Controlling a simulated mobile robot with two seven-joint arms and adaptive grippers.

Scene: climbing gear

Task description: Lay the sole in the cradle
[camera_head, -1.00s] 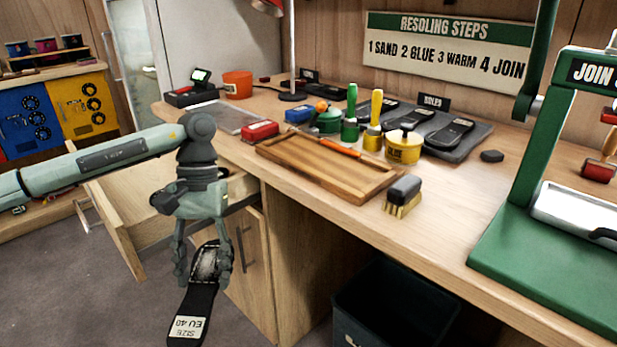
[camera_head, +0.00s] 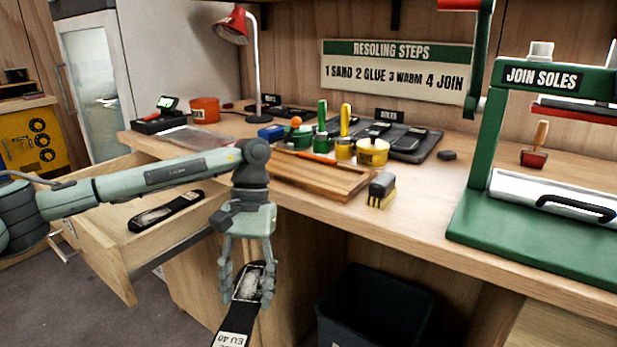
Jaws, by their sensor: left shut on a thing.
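My left gripper (camera_head: 246,292) is shut on a black sole (camera_head: 232,338) with a pale grey patch and a white "EU 40" label. The sole hangs tilted down in front of the bench, and its lower end is cut off by the picture's bottom edge. At the right stands a green press (camera_head: 483,140) marked "JOIN SOLES". On its base lies a pale metal piece (camera_head: 530,190) with a black handle; I cannot tell whether this is the cradle or its cover. The held sole is well left of the press. My right gripper is not in view.
An open drawer (camera_head: 120,287) at the left holds another dark sole (camera_head: 165,211). On the bench (camera_head: 420,205) are a wooden tray (camera_head: 335,190), a brush (camera_head: 381,190), a glue pot (camera_head: 372,152) and a mat with soles. A dark bin (camera_head: 375,305) stands below.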

